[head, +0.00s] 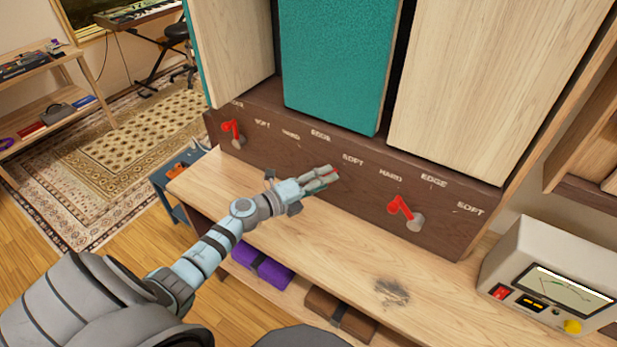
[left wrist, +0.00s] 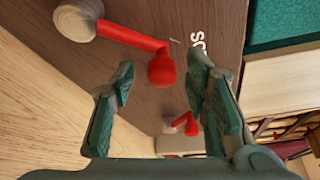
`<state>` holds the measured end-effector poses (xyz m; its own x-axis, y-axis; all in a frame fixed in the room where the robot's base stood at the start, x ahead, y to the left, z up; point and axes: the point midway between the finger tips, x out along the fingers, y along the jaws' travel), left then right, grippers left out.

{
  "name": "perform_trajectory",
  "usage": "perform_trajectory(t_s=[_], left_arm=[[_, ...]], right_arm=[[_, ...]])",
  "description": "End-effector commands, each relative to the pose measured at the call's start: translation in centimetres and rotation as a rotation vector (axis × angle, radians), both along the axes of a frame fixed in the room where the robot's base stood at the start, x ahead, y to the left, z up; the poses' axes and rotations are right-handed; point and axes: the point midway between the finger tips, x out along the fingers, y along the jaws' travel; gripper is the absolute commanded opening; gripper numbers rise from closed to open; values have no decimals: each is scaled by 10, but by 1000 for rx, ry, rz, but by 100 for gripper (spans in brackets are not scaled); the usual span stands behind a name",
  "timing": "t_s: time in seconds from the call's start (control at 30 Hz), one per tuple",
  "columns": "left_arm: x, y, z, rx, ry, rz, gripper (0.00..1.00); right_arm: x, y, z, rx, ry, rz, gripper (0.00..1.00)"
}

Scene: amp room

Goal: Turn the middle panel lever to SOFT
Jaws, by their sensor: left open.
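The middle panel lever shows in the left wrist view as a red arm with a round red knob (left wrist: 162,70) on a grey pivot. Its arm points toward a tick mark beside a label starting "SO". In the head view my gripper hides nearly all of it; a bit of red shows at the fingertips, below and left of the middle SOFT label (head: 352,160). My left gripper (head: 328,177) is open at the brown control board. In the left wrist view its fingers (left wrist: 162,80) stand on either side of the knob, with gaps visible. My right gripper is not in view.
Similar red levers sit left (head: 232,130) and right (head: 404,210) on the brown board (head: 370,190), both pointing up and left. A teal panel (head: 335,60) stands above. A beige meter box (head: 550,275) sits at right on the wooden bench (head: 330,250), which has clear space in front.

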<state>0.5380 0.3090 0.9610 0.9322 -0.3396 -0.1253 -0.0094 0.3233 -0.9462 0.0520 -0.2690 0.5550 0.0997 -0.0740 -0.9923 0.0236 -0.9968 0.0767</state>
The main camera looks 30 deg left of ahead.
Motion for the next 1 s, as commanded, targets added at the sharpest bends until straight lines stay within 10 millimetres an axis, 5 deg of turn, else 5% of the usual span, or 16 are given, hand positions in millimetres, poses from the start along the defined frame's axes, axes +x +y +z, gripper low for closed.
perform_trajectory(t_s=[0.23,0.4,1.0], left_arm=[[-67,23,7,5,7,-5,42],[-89,31,11,3,2,-3,42],[-92,33,12,-5,2,4,42]], right_arm=[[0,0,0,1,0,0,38],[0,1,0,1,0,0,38],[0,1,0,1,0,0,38]])
